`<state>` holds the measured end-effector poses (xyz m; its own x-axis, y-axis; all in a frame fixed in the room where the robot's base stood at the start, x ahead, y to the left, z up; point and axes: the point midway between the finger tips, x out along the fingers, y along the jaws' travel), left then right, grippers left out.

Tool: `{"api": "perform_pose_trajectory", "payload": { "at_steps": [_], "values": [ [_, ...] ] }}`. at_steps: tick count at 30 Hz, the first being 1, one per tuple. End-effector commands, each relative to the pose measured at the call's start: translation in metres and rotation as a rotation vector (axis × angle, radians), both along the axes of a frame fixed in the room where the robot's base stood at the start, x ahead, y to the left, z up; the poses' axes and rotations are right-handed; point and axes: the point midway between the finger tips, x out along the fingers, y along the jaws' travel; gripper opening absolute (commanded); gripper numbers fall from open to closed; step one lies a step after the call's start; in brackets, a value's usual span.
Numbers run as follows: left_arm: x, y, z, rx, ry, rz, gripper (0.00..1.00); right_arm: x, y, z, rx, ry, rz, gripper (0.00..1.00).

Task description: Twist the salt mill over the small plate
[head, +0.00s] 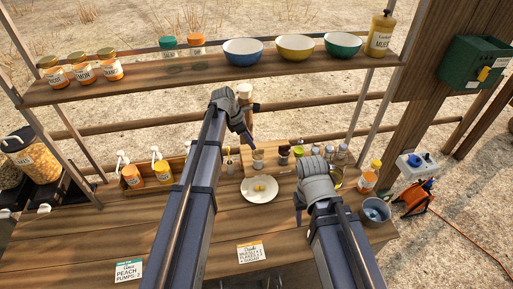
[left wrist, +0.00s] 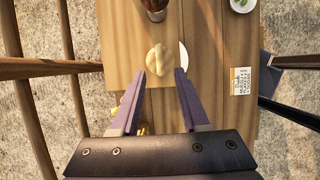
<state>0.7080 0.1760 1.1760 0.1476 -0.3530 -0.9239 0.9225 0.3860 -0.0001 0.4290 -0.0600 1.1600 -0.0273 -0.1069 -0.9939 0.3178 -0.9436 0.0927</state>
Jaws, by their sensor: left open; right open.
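The salt mill (left wrist: 160,58) shows from above in the left wrist view as a pale wooden, rounded top, just beyond and between the fingertips. In the head view a pale knob (head: 244,91), apparently its top, rises behind my left gripper, which hides much of what is below. My left gripper (left wrist: 158,76) is open; whether it touches the mill I cannot tell. The small white plate (head: 260,190) lies on the table with small yellow pieces on it; its edge (left wrist: 184,55) shows beside the mill. My right gripper (head: 299,203) is open and empty, right of the plate.
A shelf (head: 190,80) with jars and three bowls runs across the back. Pump bottles (head: 162,172) stand at the left. Small bottles and cups (head: 300,153) stand behind the plate to the right, and a metal bucket (head: 375,211) at the right edge. The front table is mostly clear.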

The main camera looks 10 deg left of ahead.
Motion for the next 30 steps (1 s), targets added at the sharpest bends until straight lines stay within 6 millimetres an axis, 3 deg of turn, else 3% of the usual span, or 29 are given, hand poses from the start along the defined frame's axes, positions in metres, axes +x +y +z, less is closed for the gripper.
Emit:
{"api": "perform_pose_trajectory", "payload": {
  "at_steps": [1, 3, 10, 26, 30],
  "values": [
    [0.005, -0.010, -0.002, 0.000, -0.001, -0.003, 0.45, 0.000, 0.000, -0.002, 0.000, 0.000, 0.000, 0.50],
    [0.005, -0.010, -0.020, 0.000, -0.001, 0.000, 0.45, 0.000, 0.000, -0.019, 0.000, -0.001, -0.001, 0.50],
    [0.008, -0.018, -0.040, 0.000, -0.001, 0.000, 0.45, 0.000, 0.000, -0.040, 0.001, -0.002, -0.003, 0.50],
    [0.009, -0.023, -0.046, 0.000, 0.000, 0.000, 0.45, 0.000, 0.000, -0.046, 0.000, -0.002, -0.005, 0.50],
    [0.009, -0.023, -0.046, 0.000, 0.000, 0.000, 0.30, 0.000, 0.000, -0.046, 0.000, -0.002, -0.005, 0.50]
  ]
}}
